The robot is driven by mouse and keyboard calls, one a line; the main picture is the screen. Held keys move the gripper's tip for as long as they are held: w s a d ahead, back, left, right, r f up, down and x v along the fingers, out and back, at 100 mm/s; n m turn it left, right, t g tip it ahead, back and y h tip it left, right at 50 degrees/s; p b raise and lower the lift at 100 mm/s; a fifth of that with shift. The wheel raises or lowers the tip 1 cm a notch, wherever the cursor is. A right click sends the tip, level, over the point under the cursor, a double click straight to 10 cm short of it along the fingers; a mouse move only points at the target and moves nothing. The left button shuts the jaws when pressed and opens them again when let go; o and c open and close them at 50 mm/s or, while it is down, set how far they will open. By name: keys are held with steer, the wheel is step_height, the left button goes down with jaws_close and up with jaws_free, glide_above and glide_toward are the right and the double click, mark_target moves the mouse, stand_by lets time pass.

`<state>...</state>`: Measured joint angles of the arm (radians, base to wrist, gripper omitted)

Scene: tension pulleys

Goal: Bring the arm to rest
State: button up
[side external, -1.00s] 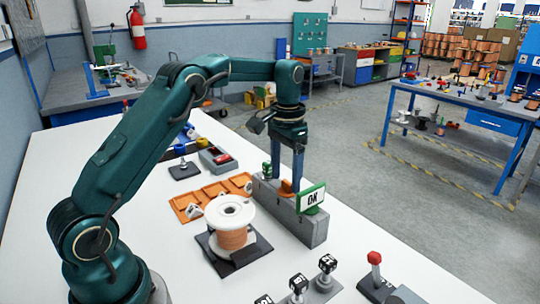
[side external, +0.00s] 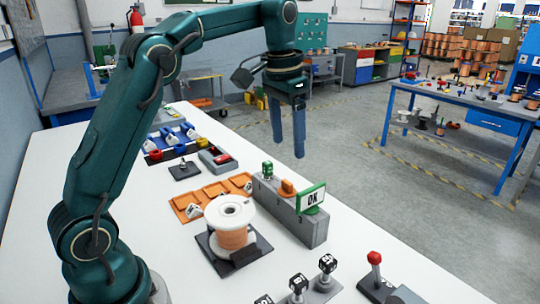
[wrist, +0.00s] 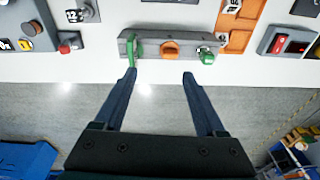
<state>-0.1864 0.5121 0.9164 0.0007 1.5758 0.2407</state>
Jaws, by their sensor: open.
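My gripper (side external: 287,130) is open and empty, raised above and behind the grey block in the side view. In the wrist view my gripper (wrist: 158,75) shows two spread blue fingers with nothing between them. The grey block (side external: 305,230) stands on the white table (side external: 370,240) near its far edge. On it are a green piece (side external: 267,170), an orange piece (side external: 287,187) and a green-framed OK sign (side external: 311,198). The block (wrist: 150,49) also shows in the wrist view, beyond the fingertips.
A copper wire spool (side external: 232,236) sits on a dark base beside an orange tray (side external: 205,200). A red-knobbed lever (side external: 374,262) and several black-topped posts stand at the front. Blue and yellow parts lie farther back. The air around my gripper is clear.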

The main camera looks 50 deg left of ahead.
steer(key=s+d+r+t, duration=0.1)
steer(key=s+d+r, duration=0.15)
steer(key=s, duration=0.35)
steer(key=s+d+r+t, duration=0.2)
steer(key=s+d, duration=0.1)
steer(key=s, duration=0.3)
steer(key=s+d+f+t, duration=0.1)
steer(key=s+f, duration=0.6)
steer(key=f, duration=0.1)
steer(key=shift+f+n, duration=0.3)
steer(key=shift+f, duration=0.1)
steer(key=shift+s, duration=0.1)
